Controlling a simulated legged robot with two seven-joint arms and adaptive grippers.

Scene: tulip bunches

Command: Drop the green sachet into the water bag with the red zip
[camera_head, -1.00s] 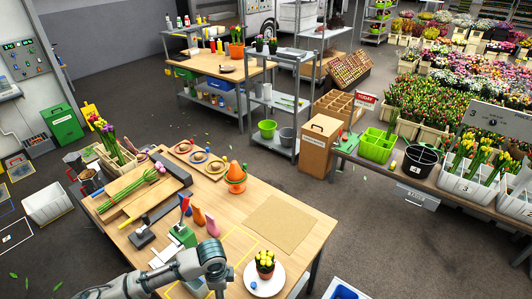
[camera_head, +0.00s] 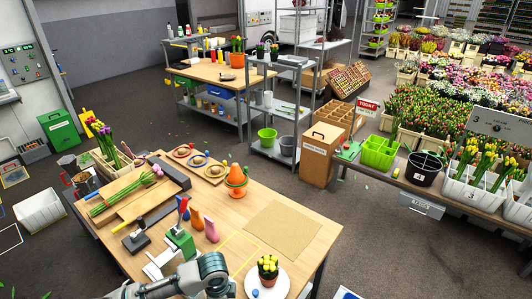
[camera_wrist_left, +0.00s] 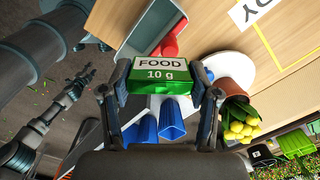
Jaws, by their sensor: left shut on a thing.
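A green sachet (camera_wrist_left: 157,80) with a white label reading FOOD 10 g is held between the fingers of my left gripper (camera_wrist_left: 160,92) in the left wrist view. Two blue ribbed pieces (camera_wrist_left: 160,122) lie beyond it, overlapped by the sachet in the picture. A red piece (camera_wrist_left: 170,46) shows behind the sachet. In the head view my left arm reaches over the table's front edge; its fingers and the sachet are hidden. I cannot make out a water bag with a red zip.
A pot of yellow tulips (camera_head: 268,266) stands on a white plate (camera_head: 282,283) at the table's front right. The brown sheet (camera_head: 283,230) at right is clear.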

